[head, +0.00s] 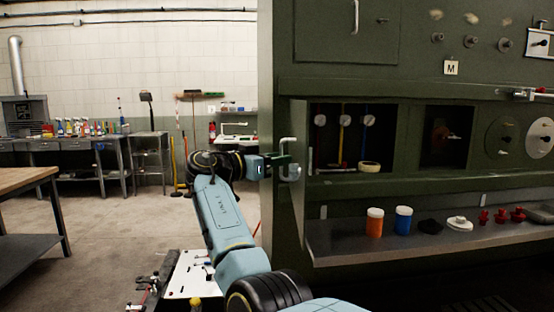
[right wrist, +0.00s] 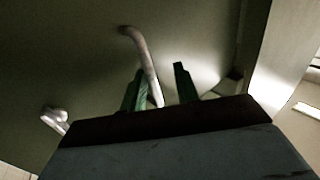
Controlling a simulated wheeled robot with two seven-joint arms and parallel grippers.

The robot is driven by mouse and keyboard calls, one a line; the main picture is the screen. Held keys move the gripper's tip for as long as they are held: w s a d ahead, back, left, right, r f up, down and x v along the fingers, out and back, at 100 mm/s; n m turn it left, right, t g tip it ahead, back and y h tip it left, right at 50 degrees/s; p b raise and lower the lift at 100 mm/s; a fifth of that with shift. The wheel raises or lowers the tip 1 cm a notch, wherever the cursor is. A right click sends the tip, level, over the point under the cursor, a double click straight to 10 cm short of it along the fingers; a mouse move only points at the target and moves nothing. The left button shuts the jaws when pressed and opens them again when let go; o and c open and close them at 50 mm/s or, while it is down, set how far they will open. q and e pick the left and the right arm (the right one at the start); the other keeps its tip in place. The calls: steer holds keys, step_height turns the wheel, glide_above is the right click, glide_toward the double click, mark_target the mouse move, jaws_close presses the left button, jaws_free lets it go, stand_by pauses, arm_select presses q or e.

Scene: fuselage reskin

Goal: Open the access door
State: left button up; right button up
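The access door (head: 299,200) is a dark green panel on the fuselage side, seen nearly edge-on and standing out from an opening with gauges (head: 345,121). A pale bar handle (head: 287,147) is on its left face. My right gripper (head: 283,168) is at this handle. In the right wrist view the handle (right wrist: 145,58) runs down between the two green fingers of the right gripper (right wrist: 158,88), nearer the left one. The fingers are apart, with a gap at the right finger. The handle's lower part is hidden behind the gripper body. My left gripper is not in view.
A shelf (head: 400,240) below the openings holds an orange jar (head: 375,222), a blue jar (head: 403,219) and several small parts. A white tray of tools (head: 190,276) is low at the front. A workbench (head: 30,180) stands at left. The floor between is clear.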

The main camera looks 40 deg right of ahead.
steer(key=a, duration=1.3)
steer(key=shift+s+a, duration=0.15)
steer(key=shift+s, duration=0.1)
